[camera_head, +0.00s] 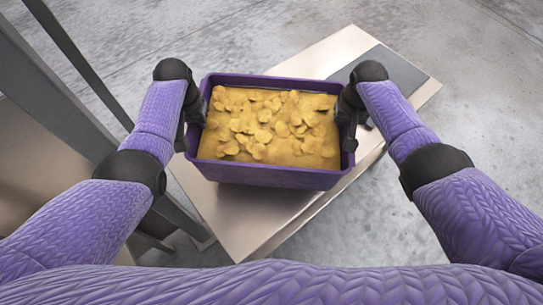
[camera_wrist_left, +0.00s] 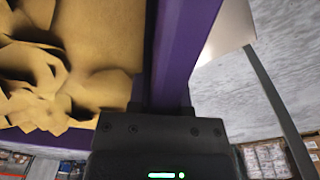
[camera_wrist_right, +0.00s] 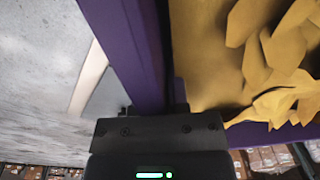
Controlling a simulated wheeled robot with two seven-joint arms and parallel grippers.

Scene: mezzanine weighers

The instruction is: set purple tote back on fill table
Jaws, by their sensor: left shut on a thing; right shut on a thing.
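The purple tote (camera_head: 262,176) is full of yellow-brown chip-like pieces (camera_head: 270,127). In the head view it is in the middle, over a pale metal-topped table (camera_head: 245,222). I cannot tell whether its base touches the table. My left gripper (camera_head: 196,108) is shut on the tote's left wall, and my right gripper (camera_head: 347,108) is shut on its right wall. The tote's purple wall runs into the jaws in the left wrist view (camera_wrist_left: 185,45) and in the right wrist view (camera_wrist_right: 125,45). The tote looks about level.
A dark grey flat panel (camera_head: 385,68) is set in the table's far right part. Grey metal posts and a brownish panel (camera_head: 35,150) stand close on the left. Concrete floor (camera_head: 470,90) is open at the right and back. Shelves with boxes (camera_wrist_right: 270,158) show in the distance.

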